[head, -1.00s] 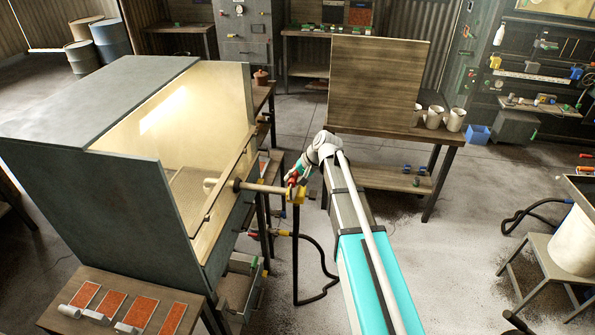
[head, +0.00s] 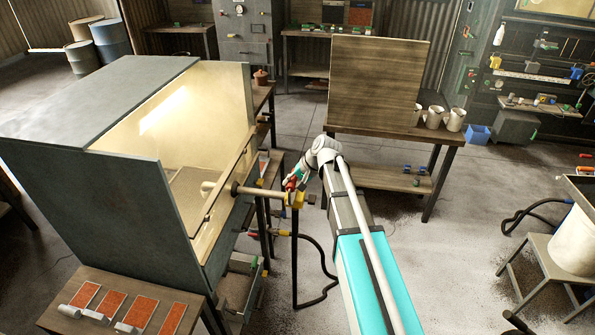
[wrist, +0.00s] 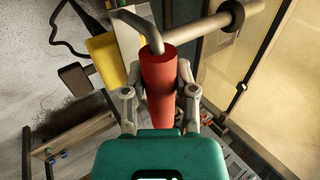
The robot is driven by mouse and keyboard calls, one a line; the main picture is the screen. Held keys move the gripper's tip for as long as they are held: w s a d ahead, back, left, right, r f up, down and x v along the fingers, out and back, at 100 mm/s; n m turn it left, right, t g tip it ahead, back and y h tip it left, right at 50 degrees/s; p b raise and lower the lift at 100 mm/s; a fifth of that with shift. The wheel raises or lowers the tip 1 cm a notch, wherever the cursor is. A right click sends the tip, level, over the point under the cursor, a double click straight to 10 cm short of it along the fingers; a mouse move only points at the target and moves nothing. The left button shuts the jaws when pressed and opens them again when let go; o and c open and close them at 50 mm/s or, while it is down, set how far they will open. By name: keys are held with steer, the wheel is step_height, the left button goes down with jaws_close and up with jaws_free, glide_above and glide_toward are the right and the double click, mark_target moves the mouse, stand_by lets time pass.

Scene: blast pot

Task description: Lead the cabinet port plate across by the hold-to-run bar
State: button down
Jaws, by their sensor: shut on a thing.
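My gripper (wrist: 158,97) has its two fingers on either side of a red cylindrical grip (wrist: 160,70) in the wrist view and is shut on it. A bent grey rod (wrist: 137,24) joins the top of this grip, which looks like the hold-to-run bar. In the head view my gripper (head: 292,184) is beside the cabinet's (head: 60,150) glazed front. A pale shaft (head: 263,192) with a round collar (head: 236,188) runs from that front to a yellow block (head: 296,199), just below my gripper. I cannot clearly tell the port plate from the cabinet front.
A dark hose (head: 330,265) hangs to the floor below the yellow block. A wooden bench (head: 390,150) with a tall board (head: 375,83) and pale cups stands behind my arm. Abrasive sheets (head: 145,312) lie on a front-left table.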

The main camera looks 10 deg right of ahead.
mark_target(290, 191)
steer(key=shift+s+a, duration=0.3)
steer(key=shift+s, duration=0.55)
steer(key=shift+s+a, duration=0.25)
steer(key=shift+s, duration=0.7)
steer(key=shift+s+a, duration=0.3)
steer(key=shift+s, duration=0.6)
steer(key=shift+s+a, duration=0.3)
steer(key=shift+s, duration=0.65)
steer(key=shift+s+a, duration=0.3)
steer(key=shift+s, duration=0.5)
steer(key=shift+c, duration=1.6)
jaws_free()
steer(key=shift+w, duration=0.15)
